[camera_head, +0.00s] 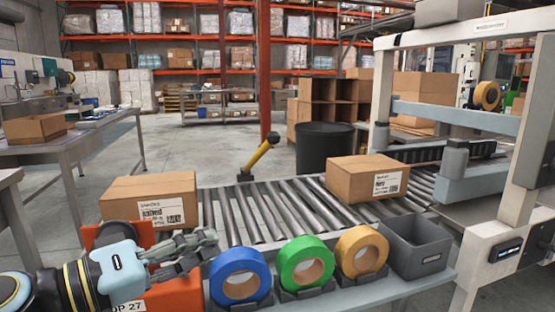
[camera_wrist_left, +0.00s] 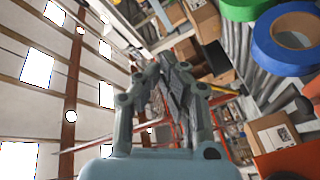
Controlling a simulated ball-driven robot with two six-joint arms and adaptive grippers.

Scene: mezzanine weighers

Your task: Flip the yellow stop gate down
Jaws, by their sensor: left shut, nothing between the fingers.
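The yellow stop gate (camera_head: 257,157) is a yellow arm with a black end. It stands tilted up at the far edge of the roller conveyor (camera_head: 240,222), leaning to the upper right. My left gripper (camera_head: 212,243) is at the lower left in the head view, in front of the near conveyor edge, well short of the gate. Its fingers are closed together and empty; they also show in the left wrist view (camera_wrist_left: 178,68). My right gripper is not in view.
A labelled carton (camera_head: 150,203) sits at the left of the conveyor, another (camera_head: 367,178) at the right. Blue (camera_head: 240,276), green (camera_head: 306,262) and tan (camera_head: 361,250) tape rolls and a grey bin (camera_head: 416,246) line the near ledge. A black drum (camera_head: 324,149) stands behind.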

